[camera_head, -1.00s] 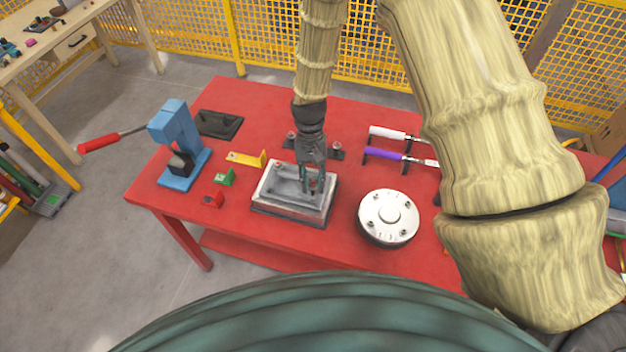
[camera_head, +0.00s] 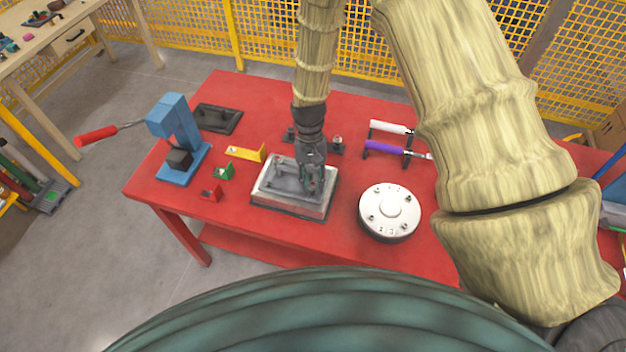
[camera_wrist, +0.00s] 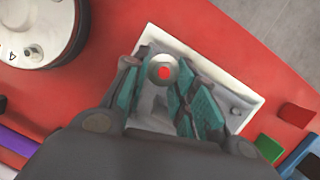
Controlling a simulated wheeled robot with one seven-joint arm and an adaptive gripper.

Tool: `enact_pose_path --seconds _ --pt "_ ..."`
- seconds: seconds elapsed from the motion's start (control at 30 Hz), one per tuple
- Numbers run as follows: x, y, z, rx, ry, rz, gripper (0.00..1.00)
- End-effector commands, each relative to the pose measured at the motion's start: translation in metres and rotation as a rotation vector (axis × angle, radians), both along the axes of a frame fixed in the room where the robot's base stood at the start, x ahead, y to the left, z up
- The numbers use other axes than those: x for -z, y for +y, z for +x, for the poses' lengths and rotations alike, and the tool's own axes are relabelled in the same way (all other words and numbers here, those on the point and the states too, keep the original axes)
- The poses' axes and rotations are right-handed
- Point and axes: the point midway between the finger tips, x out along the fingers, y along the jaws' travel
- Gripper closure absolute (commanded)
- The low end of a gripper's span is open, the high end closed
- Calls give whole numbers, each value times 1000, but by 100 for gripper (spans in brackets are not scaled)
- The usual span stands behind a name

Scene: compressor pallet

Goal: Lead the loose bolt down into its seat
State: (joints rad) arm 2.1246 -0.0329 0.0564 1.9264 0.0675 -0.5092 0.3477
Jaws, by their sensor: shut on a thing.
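My gripper (camera_head: 313,188) points down over the right front part of a grey metal block (camera_head: 268,197) on the red table. In the wrist view its teal-padded fingers (camera_wrist: 160,82) are shut on a small round grey piece with a red centre, which looks like the head of the loose bolt (camera_wrist: 162,71). The bolt's shank is hidden below its head. The block's pale rim (camera_wrist: 215,68) shows around the fingers. The seat is hidden under the gripper, and I cannot tell whether the bolt touches it.
A round silver flange (camera_head: 389,211) stands right of the block. Small red (camera_head: 211,195), green (camera_head: 225,172) and yellow (camera_head: 246,153) pieces lie to its left, with a blue press (camera_head: 182,140) beyond. Purple (camera_head: 384,148) and white (camera_head: 391,128) handles rest on stands behind the flange.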

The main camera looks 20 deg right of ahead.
Motion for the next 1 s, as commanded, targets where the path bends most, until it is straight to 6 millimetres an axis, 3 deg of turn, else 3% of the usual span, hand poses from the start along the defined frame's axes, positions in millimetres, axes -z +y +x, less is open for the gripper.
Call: enact_pose_path --seconds 1.0 --pt "10 0 0 0 0 0 94"
